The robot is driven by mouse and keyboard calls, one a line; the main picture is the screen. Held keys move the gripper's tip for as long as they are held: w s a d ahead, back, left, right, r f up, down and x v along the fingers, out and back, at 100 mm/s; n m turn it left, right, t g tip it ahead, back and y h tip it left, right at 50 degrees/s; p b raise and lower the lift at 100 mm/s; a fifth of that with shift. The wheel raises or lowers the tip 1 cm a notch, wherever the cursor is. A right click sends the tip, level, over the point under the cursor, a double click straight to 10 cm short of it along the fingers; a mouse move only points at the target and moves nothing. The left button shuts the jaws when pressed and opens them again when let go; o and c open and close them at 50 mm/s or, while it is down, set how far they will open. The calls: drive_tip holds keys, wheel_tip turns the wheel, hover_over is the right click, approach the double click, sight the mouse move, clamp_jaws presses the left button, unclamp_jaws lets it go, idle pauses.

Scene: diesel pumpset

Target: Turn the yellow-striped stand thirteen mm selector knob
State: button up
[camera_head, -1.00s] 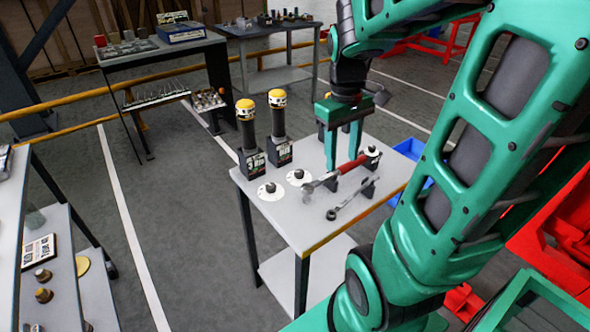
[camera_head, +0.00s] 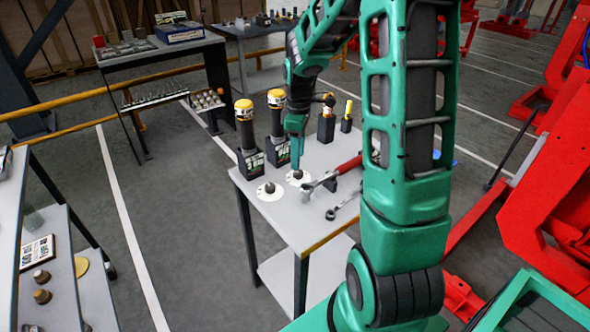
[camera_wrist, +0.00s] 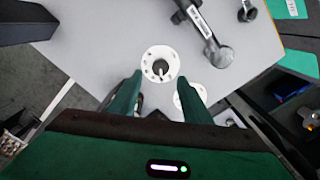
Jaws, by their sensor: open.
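Two dark upright stands with yellow caps, the left stand (camera_head: 247,140) and the right stand (camera_head: 277,128), are at the table's back left in the head view. Their small labels are hard to read. In front are two dark knobs on white round dials, the left knob (camera_head: 269,188) and the right knob (camera_head: 298,175). My gripper (camera_head: 296,152) is open, pointing down above the right dial, partly hidden by my arm. In the wrist view a knob with a pale pointer (camera_wrist: 160,68) appears between and just beyond my open fingertips (camera_wrist: 162,80). A second dial (camera_wrist: 186,96) is partly behind the right finger.
A red-handled tool (camera_head: 347,165) and a wrench (camera_head: 340,208) lie on supports right of the dials; a wrench (camera_wrist: 217,52) also shows in the wrist view. The table's front left (camera_head: 290,220) is clear.

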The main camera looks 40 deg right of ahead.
sight(297, 172)
wheel_tip(297, 172, down, 6)
idle(0.4)
drive_tip(key=c, duration=1)
